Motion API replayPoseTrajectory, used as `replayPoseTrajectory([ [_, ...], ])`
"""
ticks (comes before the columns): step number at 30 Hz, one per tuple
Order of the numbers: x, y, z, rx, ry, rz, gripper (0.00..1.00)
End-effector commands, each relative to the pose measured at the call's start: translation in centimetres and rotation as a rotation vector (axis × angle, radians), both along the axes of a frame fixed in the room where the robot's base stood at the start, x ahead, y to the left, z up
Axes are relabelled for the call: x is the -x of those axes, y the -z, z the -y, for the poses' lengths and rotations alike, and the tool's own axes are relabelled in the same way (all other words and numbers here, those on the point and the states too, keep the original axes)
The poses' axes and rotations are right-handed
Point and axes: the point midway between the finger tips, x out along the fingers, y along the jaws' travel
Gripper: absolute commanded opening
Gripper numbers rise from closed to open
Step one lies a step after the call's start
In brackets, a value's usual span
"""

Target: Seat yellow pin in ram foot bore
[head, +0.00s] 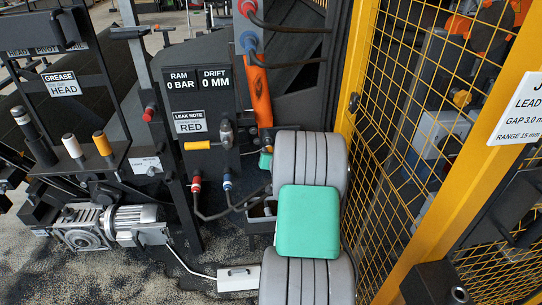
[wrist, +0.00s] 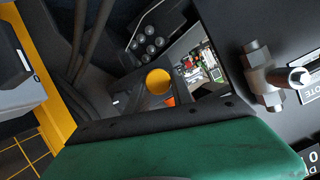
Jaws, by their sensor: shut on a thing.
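The yellow pin shows in the wrist view as a round yellow end (wrist: 158,80). My gripper (wrist: 157,97) is shut on it, with dark fingers beyond the green palm. The pin's length points away from the camera and is mostly hidden. The orange ram (head: 261,98) stands tilted beside the gauge panel (head: 205,105).
A yellow mesh fence (head: 400,130) stands close on the right. A motor (head: 137,222) sits low left.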

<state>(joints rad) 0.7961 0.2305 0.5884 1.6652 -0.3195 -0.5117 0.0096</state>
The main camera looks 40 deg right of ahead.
Motion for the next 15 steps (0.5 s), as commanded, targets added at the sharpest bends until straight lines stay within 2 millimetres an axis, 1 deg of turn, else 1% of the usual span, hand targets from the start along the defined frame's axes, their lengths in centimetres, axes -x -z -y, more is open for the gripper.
replayPoseTrajectory([
  [15, -1.11, 0.05, 0.77, 0.001, 0.000, 0.000, 0.00],
])
